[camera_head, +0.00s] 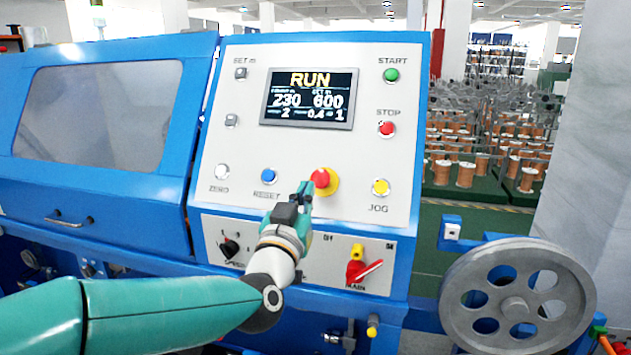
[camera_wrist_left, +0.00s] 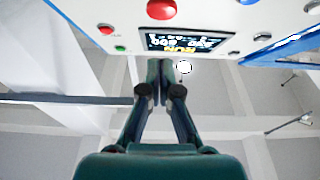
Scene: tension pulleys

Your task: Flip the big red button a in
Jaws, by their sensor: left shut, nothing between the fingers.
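The big red mushroom button (camera_head: 321,178) sits on a yellow collar (camera_head: 332,184) on the white control panel (camera_head: 300,150), below the display. It also shows at the top edge of the left wrist view (camera_wrist_left: 162,9). My left gripper (camera_head: 305,190) is shut and empty, with its tips just to the left of and slightly below the button in the head view. I cannot tell whether they touch it. In the left wrist view the closed fingers (camera_wrist_left: 160,66) point up the picture, with the button above them in the picture. My right gripper is not in view.
The display (camera_head: 309,98) reads RUN. Around it are the green START (camera_head: 391,75), red STOP (camera_head: 387,129), blue RESET (camera_head: 269,176) and yellow JOG (camera_head: 380,187) buttons. A red MAIN switch (camera_head: 357,270) sits lower. A grey spoked wheel (camera_head: 517,300) stands at right.

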